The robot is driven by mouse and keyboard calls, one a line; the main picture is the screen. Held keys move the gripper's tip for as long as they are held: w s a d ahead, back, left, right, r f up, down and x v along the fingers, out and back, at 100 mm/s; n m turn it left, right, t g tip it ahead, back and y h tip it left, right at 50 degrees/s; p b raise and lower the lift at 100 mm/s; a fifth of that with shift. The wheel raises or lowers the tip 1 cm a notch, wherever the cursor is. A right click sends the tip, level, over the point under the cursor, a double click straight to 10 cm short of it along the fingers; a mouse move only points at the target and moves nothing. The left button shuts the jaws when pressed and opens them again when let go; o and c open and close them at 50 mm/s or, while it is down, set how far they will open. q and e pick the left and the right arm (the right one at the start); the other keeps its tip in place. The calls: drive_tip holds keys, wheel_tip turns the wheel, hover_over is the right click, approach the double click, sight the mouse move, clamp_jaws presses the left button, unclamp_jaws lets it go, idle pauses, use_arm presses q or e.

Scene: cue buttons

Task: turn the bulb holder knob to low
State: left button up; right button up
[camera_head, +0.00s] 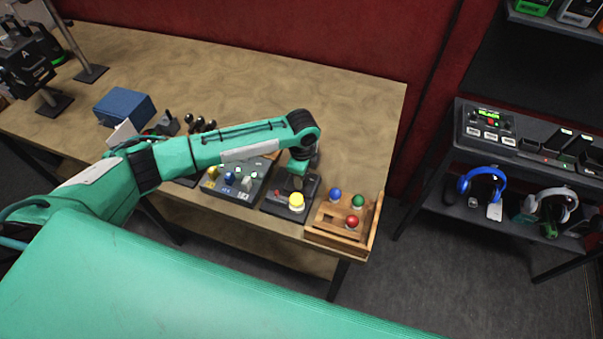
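My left arm reaches in from the left across the table, and its dark gripper (297,182) points down at the back part of a black box. This box carries a yellow dome (296,201) at its front. A black panel (252,194) with small yellow, blue, white and green tops stands just left of it, partly under my arm. I cannot tell which of these is the bulb holder, and no knob or low mark can be made out. The fingers are too small and dark to show whether they are open or touching anything. My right gripper is not in view.
A wooden tray (330,240) with blue, green and red buttons stands at the table's front right corner. A blue box (124,106) and dark levers are further left. The back of the wooden table (350,105) is clear. A black shelf (450,160) with headphones stands right.

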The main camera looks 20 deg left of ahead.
use_arm(q)
drive_tip(key=shift+r, duration=0.1)
drive_tip(key=shift+r, duration=0.3)
wheel_tip(320, 180, up, 13)
drive_tip(key=b, duration=0.4)
